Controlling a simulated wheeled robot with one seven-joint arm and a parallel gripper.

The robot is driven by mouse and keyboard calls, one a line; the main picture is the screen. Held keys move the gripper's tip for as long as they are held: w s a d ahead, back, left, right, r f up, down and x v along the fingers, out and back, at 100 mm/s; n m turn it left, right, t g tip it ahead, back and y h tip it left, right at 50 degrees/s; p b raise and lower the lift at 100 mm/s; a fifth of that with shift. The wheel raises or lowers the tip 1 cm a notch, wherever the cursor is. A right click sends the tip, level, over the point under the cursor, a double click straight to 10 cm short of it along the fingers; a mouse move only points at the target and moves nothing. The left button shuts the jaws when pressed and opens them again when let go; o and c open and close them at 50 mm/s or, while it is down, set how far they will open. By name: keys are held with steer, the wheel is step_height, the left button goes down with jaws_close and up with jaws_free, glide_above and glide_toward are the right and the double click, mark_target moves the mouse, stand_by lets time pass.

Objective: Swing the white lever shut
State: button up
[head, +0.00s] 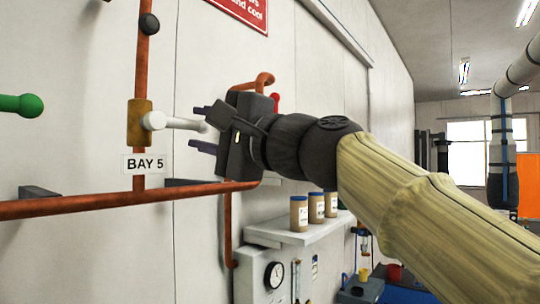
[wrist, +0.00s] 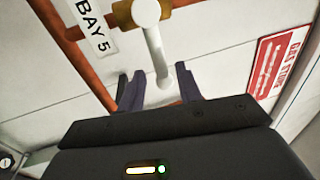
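The white lever (head: 180,122) sticks out to the right, roughly level, from a brass valve body (head: 139,124) on a vertical copper pipe above the BAY 5 label. My gripper (head: 194,127) is at the lever's free end, its dark fingers apart, one above and one below the lever in the head view. In the wrist view the white lever (wrist: 156,45) runs down from the brass valve body (wrist: 123,13), and its rounded end lies between the fingertips of my gripper (wrist: 159,71). I cannot tell whether a finger touches it.
A horizontal copper pipe (head: 80,204) runs below the lever, with the BAY 5 label (head: 145,163) just above it. A shelf (head: 290,231) with several jars is below my arm. A red sign (wrist: 278,62) is on the wall.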

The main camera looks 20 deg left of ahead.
steer(key=b+v, duration=0.7)
steer(key=v, duration=0.7)
steer(key=w+d+f+m+t+h, duration=0.1)
steer(key=w+d+f+h, duration=0.15)
steer(key=w+f, duration=0.5)
steer(key=w+d+f+m+t+h, duration=0.15)
steer(key=w+f+h, duration=0.25)
steer(key=f, duration=0.7)
steer(key=w+d+f+m+t+h, duration=0.1)
steer(key=w+d+f+h, duration=0.25)
steer(key=w+f, duration=0.45)
steer(key=s+d+f+n+g+h, duration=0.15)
steer(key=d+f, duration=0.25)
steer(key=f, duration=0.6)
steer(key=s+d+f+h, duration=0.25)
steer(key=d+f, duration=0.25)
steer(key=f, duration=0.4)
steer(key=s+d+f+n+g+h, duration=0.1)
steer(key=d+f+h, duration=0.25)
steer(key=f, duration=0.65)
steer(key=s+d+f+n+g+h, duration=0.1)
steer(key=s+d+f+n, duration=0.1)
steer(key=s+d+f, duration=0.2)
steer(key=s+d+f+n+g+h, duration=0.1)
steer(key=s+d+f, duration=0.3)
steer(key=s+f, duration=0.4)
steer(key=shift+f+n+g, duration=0.6)
steer(key=shift+f+g, duration=0.2)
steer(key=shift+f, duration=0.05)
